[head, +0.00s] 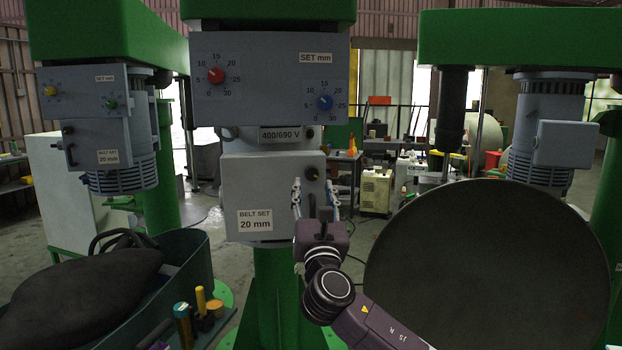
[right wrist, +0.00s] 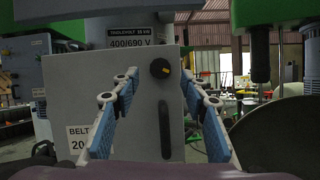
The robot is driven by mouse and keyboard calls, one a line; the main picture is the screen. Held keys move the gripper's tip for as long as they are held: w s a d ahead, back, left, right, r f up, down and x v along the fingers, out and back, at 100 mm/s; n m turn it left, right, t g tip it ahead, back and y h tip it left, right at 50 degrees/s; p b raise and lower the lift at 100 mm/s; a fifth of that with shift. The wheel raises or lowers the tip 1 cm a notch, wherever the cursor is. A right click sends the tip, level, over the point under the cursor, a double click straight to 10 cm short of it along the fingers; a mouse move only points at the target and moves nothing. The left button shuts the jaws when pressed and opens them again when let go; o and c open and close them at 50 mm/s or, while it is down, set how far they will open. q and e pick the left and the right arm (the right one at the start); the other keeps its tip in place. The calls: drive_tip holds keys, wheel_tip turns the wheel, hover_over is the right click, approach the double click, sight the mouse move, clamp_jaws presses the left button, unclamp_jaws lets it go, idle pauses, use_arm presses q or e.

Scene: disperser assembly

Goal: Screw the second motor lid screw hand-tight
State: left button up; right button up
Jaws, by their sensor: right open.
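A grey motor lid (head: 262,190) with a "BELT SET 20 mm" label faces me on the central green machine. A black round knob (head: 312,173), which may be the lid screw, is at its upper right; in the right wrist view the knob (right wrist: 160,68) has a small yellow mark. A dark upright handle (right wrist: 165,130) is below it. My right gripper (head: 315,190) is open and empty in front of the lid. Its fingers frame the knob in the right wrist view (right wrist: 160,85), and contact cannot be made out. My left gripper is not in view.
A grey panel with a red dial (head: 216,75) and a blue dial (head: 325,102) is above the lid. A large dark disc (head: 485,270) stands at the right. A teal bin (head: 190,270) with a black sack (head: 80,290) is at lower left.

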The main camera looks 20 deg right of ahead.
sight(312, 178)
drive_tip(key=shift+f+p+x, duration=0.2)
drive_tip(key=shift+p+x, duration=0.15)
drive_tip(key=shift+x, duration=1.55)
drive_tip(key=shift+w, duration=0.1)
drive_tip(key=shift+c, duration=0.5)
clamp_jaws()
